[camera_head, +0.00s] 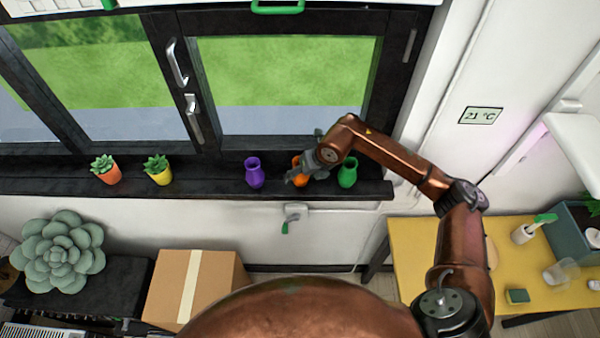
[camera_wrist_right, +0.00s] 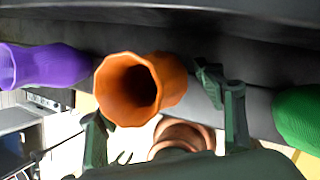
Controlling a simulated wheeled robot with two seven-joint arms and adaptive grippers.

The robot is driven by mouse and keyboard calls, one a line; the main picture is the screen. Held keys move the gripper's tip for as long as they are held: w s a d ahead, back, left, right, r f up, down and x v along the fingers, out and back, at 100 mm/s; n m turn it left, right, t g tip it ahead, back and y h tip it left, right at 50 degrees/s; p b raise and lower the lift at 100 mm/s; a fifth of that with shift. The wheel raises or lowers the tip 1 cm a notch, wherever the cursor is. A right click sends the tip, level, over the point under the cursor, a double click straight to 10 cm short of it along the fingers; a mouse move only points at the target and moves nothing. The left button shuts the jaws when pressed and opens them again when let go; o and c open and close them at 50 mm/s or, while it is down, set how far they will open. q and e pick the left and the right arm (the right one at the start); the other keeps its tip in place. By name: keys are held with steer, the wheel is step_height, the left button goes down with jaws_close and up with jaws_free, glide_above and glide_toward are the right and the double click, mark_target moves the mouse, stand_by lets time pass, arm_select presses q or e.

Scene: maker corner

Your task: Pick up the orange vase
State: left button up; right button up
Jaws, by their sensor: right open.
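The orange vase (camera_head: 299,172) stands on the dark window sill (camera_head: 215,184), between a purple vase (camera_head: 254,173) and a green vase (camera_head: 348,173). In the head view my right gripper (camera_head: 304,168) partly covers it. In the right wrist view the orange vase (camera_wrist_right: 140,88) shows its open mouth toward the camera. The two fingers of my right gripper (camera_wrist_right: 165,118) are apart, one on each side of the vase. I cannot tell whether they touch it. My left gripper is not in view.
The purple vase (camera_wrist_right: 42,66) and green vase (camera_wrist_right: 300,118) flank the gripper in the wrist view. Two potted succulents (camera_head: 106,169) (camera_head: 158,169) stand farther left on the sill. The window (camera_head: 282,85) is behind. A cardboard box (camera_head: 170,285) and a yellow table (camera_head: 410,245) are below.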

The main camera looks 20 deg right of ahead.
steer(key=c, duration=1.3)
steer(key=shift+r, duration=0.1)
